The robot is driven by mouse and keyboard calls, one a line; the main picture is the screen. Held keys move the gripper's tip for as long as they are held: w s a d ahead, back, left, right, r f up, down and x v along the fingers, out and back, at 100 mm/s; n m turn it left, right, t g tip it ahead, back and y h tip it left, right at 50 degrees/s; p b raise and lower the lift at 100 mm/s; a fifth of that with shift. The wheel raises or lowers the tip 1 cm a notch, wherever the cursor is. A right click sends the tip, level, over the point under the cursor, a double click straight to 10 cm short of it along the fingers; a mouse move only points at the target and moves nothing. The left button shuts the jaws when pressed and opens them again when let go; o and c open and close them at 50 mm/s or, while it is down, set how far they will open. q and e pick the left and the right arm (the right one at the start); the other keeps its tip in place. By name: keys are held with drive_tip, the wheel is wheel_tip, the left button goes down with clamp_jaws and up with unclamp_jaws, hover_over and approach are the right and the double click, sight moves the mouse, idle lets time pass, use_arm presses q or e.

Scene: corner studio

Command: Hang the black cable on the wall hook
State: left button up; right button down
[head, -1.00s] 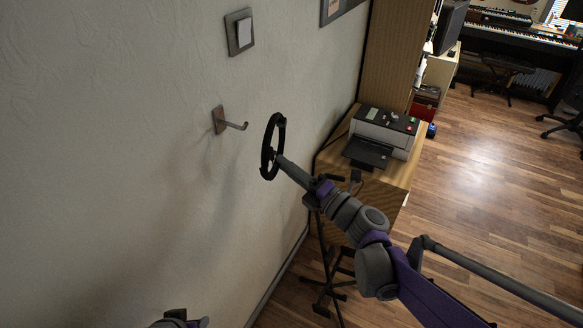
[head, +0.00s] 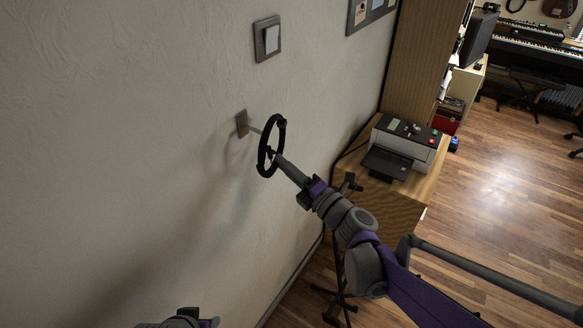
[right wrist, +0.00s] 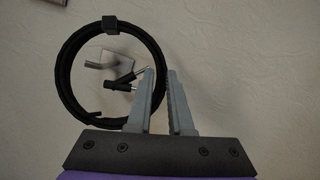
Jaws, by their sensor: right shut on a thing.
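The black cable (head: 263,152) is a round coil, held upright with its face toward the wall. My right gripper (head: 276,157) is shut on the coil's edge. In the right wrist view, the fingers (right wrist: 161,88) pinch the right side of the coil (right wrist: 66,78), and plug ends hang inside the ring. The wall hook (head: 242,123) has a small plate and a peg pointing out at the coil. In the wrist view, the hook (right wrist: 116,64) shows through the coil's opening. I cannot tell whether the peg tip passes through. My left gripper (head: 190,319) is partly visible at the bottom edge.
A light switch (head: 267,39) is on the wall above the hook. A printer (head: 400,145) stands on a wooden cabinet (head: 395,203) to the right, beyond my right arm. The wall around the hook is clear; open wood floor lies at the right.

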drive_tip(key=shift+w+a+f, duration=0.1)
drive_tip(key=shift+w+a, duration=0.35)
drive_tip(key=shift+a, duration=0.2)
drive_tip(key=shift+w+a, duration=0.45)
drive_tip(key=shift+a, duration=0.2)
drive_tip(key=shift+w+a+f+b, duration=0.25)
drive_tip(key=shift+f+b, duration=0.15)
drive_tip(key=shift+f, duration=0.15)
drive_tip(key=shift+w+a+f+b, duration=0.1)
drive_tip(key=shift+a+f+b, duration=0.2)
drive_tip(key=shift+f, duration=0.25)
drive_tip(key=c, duration=0.7)
unclamp_jaws()
drive_tip(key=shift+c, duration=0.2)
drive_tip(key=shift+d, duration=0.1)
